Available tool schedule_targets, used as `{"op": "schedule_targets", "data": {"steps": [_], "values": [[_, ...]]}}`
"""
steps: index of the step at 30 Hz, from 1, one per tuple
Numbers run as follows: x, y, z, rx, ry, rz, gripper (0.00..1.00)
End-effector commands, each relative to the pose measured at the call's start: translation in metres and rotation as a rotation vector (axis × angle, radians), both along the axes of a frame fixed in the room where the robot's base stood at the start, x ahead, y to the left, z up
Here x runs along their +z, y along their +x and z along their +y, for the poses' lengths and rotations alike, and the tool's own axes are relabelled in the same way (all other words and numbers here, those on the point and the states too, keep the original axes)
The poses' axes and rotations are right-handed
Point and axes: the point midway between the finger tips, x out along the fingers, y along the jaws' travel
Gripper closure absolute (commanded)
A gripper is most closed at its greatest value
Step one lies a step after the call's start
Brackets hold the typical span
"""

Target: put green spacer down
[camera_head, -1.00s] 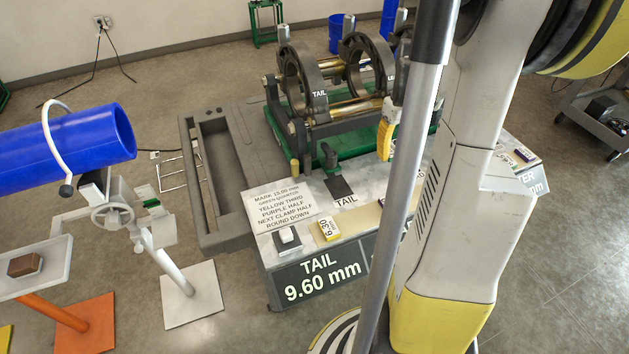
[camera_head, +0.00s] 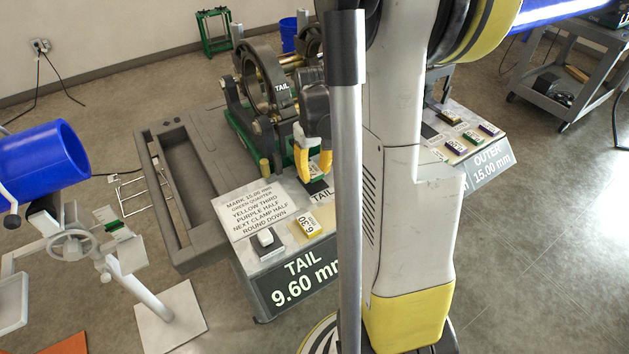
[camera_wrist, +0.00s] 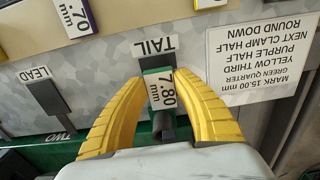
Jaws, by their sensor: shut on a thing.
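The green spacer (camera_wrist: 160,88), with a white label reading 7.80 mm, is between the two yellow fingers of my gripper (camera_wrist: 160,95) in the wrist view. My gripper is shut on it. The spacer lies over or just above the black pad marked TAIL (camera_wrist: 154,62); I cannot tell whether it touches. In the head view my gripper (camera_head: 313,170) points down at the TAIL pad (camera_head: 318,190), and a little green of the spacer shows between its fingers.
A yellow spacer (camera_head: 308,225) marked 6.30 and a white block (camera_head: 266,240) sit nearer the bench front. The instruction card (camera_head: 250,207) lies to the left. The clamp machine (camera_head: 262,90) stands behind. In the wrist view, an empty LEAD pad (camera_wrist: 48,97) and a purple spacer (camera_wrist: 76,18) show.

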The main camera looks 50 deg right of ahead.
Motion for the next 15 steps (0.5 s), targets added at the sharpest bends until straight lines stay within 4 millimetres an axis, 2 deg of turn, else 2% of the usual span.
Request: {"op": "schedule_targets", "data": {"steps": [3, 5, 15], "values": [[-0.024, 0.0, -0.001, 0.0, 0.0, 0.0, 0.98], [-0.031, 0.0, -0.001, 0.0, 0.0, 0.0, 0.98], [-0.033, 0.0, -0.001, 0.0, 0.0, 0.0, 0.98]]}}
